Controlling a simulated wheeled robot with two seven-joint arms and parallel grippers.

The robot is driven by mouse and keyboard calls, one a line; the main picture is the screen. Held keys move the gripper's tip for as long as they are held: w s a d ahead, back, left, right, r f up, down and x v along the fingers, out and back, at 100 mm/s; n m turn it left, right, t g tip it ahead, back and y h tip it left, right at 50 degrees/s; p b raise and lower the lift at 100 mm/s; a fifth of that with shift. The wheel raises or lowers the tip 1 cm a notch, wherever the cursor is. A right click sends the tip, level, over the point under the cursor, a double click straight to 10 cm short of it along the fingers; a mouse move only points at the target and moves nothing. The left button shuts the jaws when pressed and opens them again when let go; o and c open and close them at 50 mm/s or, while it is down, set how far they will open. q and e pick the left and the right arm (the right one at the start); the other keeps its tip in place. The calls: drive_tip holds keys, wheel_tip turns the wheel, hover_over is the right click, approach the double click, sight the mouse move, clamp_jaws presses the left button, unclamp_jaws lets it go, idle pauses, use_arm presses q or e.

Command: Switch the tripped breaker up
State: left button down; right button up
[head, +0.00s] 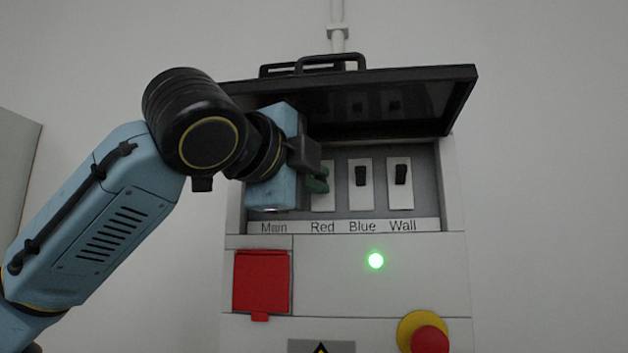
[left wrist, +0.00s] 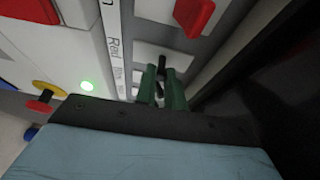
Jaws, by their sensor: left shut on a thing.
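The breaker panel has a row of switches labelled Main, Red, Blue and Wall. The Blue lever (head: 361,176) and Wall lever (head: 401,174) are black and sit in the upper half of their plates. My left gripper (head: 318,180) is at the Red switch plate (head: 323,201) and hides its lever in the head view. In the left wrist view its green fingers (left wrist: 163,88) are shut on the black Red lever (left wrist: 161,68). Whether that lever is up or down is unclear. The Main switch is hidden in the head view; its red lever (left wrist: 194,14) shows in the left wrist view. My right gripper is out of view.
The dark lid (head: 400,100) is raised and juts out just above the switches and my left wrist. Below are a red cover (head: 262,281), a lit green lamp (head: 376,261) and a red emergency button (head: 429,340) on yellow. Free room lies right of the box.

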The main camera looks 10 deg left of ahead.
use_arm(q)
drive_tip(key=shift+r, duration=0.1)
idle(0.4)
drive_tip(key=c, duration=1.8)
unclamp_jaws()
drive_tip(key=shift+o, duration=0.2)
